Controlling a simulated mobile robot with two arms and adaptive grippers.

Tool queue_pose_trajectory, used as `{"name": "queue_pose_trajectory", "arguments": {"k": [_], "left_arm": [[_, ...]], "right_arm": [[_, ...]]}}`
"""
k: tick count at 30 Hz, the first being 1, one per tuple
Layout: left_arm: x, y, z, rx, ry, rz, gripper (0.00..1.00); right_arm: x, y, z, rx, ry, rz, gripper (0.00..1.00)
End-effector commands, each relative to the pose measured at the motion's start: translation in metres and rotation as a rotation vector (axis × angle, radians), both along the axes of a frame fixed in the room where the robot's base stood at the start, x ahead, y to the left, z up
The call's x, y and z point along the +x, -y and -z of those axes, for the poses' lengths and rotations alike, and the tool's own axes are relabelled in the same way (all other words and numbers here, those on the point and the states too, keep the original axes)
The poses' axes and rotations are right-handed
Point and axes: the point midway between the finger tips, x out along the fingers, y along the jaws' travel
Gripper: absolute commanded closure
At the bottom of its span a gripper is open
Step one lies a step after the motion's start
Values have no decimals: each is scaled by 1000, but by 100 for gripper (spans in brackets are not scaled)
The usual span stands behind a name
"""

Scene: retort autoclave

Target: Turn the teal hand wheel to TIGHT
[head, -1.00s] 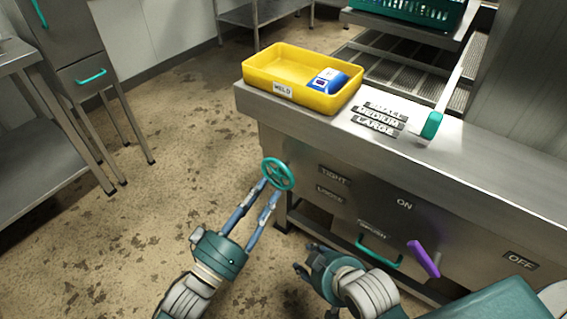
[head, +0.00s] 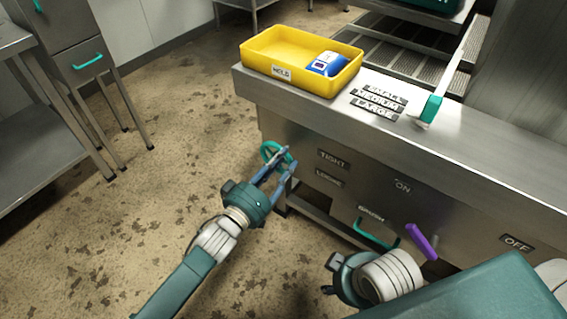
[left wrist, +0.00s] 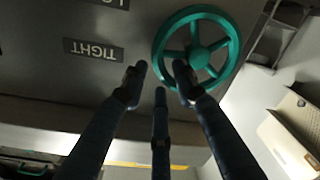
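The teal hand wheel (head: 266,149) is on the front of the steel cabinet, left of the TIGHT label (head: 333,159) and the LOOSE label (head: 328,178). My left gripper (head: 283,158) is at the wheel, partly covering it in the head view. In the left wrist view the wheel (left wrist: 233,50) shows its rim, hub and spokes. The left gripper's fingertips (left wrist: 160,70) are apart there, with the near rim in line with the gap; I cannot tell whether they touch it. My right gripper (head: 334,276) is low in front of the cabinet, its fingers mostly hidden.
A yellow tray (head: 262,87) holding a blue and white item (head: 326,63) stands on the counter above the wheel. A purple handle (head: 421,241) and a teal drawer handle (head: 375,241) stick out at the right.

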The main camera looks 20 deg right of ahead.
Motion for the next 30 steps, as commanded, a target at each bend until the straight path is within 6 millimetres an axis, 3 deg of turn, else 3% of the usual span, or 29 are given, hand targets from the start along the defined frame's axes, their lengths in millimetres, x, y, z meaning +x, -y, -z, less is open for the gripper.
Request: {"name": "queue_pose_trajectory", "arguments": {"k": [11, 15, 30], "left_arm": [[4, 5, 0, 0, 0, 0, 72], [4, 5, 0, 0, 0, 0, 100], [3, 5, 2, 12, 11, 0, 100]], "right_arm": [[0, 0, 1, 0, 1, 0, 60], [0, 0, 2, 0, 0, 0, 60], [0, 0, 2, 0, 1, 0, 60]]}}
